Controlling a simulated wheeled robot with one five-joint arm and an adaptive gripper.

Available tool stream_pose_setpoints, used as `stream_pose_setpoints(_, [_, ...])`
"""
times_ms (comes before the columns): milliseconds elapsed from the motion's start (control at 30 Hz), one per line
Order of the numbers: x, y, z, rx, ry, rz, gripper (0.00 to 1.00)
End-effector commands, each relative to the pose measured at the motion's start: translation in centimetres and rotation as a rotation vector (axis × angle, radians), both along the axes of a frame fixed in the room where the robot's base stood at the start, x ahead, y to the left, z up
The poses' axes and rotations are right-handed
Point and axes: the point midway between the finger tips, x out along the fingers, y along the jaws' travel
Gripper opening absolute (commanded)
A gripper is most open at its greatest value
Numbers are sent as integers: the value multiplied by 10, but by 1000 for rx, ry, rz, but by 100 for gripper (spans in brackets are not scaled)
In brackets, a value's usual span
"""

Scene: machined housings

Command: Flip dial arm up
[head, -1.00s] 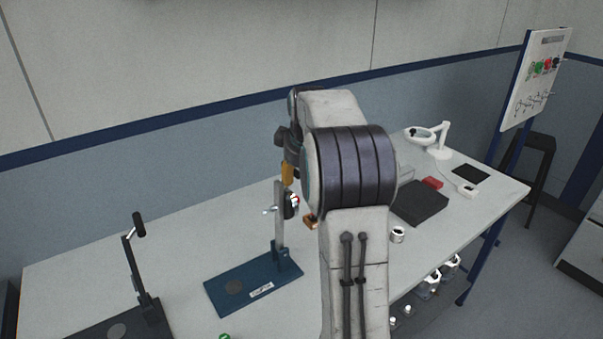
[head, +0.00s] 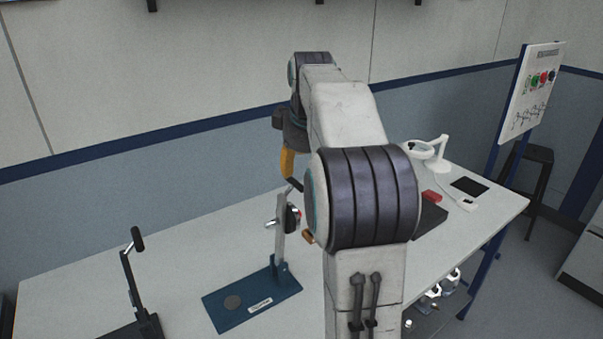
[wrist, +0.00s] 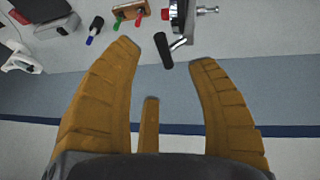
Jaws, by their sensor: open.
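A blue-based stand (head: 252,299) is on the bench, with a grey upright post and a round dial (head: 292,217) near its top. A short lever with a black handle (head: 294,185) tilts upward beside the dial. In the wrist view, the black handle (wrist: 164,50) shows near the gap between my fingertips, joined to a silver rod. My gripper (wrist: 167,54) is open, with its orange fingers spread. In the head view, an orange finger (head: 288,163) hangs just above the handle; contact cannot be told. My arm hides part of the bench.
A second, dark stand with a black-handled lever (head: 137,238) is at the left. A white magnifier lamp (head: 438,152), a red block (head: 431,196) and a black tablet (head: 469,187) are on the bench at right. The wall is behind.

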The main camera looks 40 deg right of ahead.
Motion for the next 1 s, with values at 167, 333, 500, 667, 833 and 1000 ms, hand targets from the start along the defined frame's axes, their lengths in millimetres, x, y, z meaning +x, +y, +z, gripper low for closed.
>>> stream_pose_setpoints(167, [-4,2,11,-1,-1,0,52])
stream_pose_setpoints(333, [-6,3,14,0,0,0,52])
stream_pose_setpoints(500, [-6,3,14,0,0,0,52])
stream_pose_setpoints(667, [-6,3,14,0,0,0,52])
stream_pose_setpoints(833, [-6,3,14,0,0,0,52])
stream_pose_setpoints(1000, [-6,3,14,7,-4,-16,52])
